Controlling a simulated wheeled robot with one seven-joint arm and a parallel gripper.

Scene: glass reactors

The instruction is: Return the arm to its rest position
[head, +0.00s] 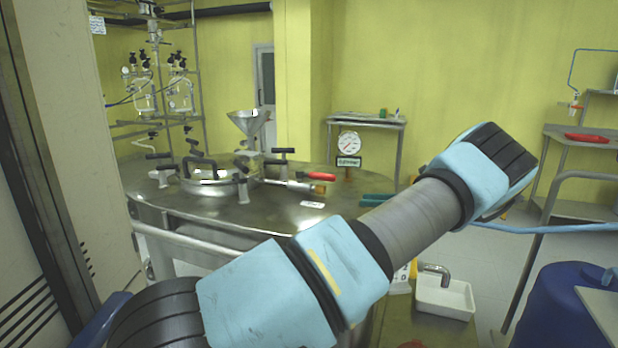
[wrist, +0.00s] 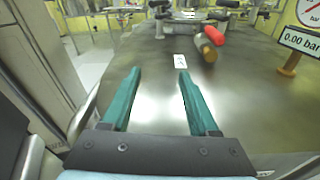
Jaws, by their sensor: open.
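My gripper (wrist: 154,82) shows in the wrist view with two green fingers spread wide apart and nothing between them. It points over the steel reactor lid (wrist: 150,58). In the head view my arm crosses the foreground from lower left to upper right. It hides most of my gripper; only some green of the fingers (head: 377,200) shows behind the arm, above the right part of the lid (head: 240,215). Whether the fingers touch the lid cannot be told.
On the lid stand a clamped hatch (head: 208,182), a funnel (head: 248,122), a red-handled valve (head: 321,177), and a pressure gauge (head: 349,143). A white tag (wrist: 180,62) lies flat. A wall panel rises at left.

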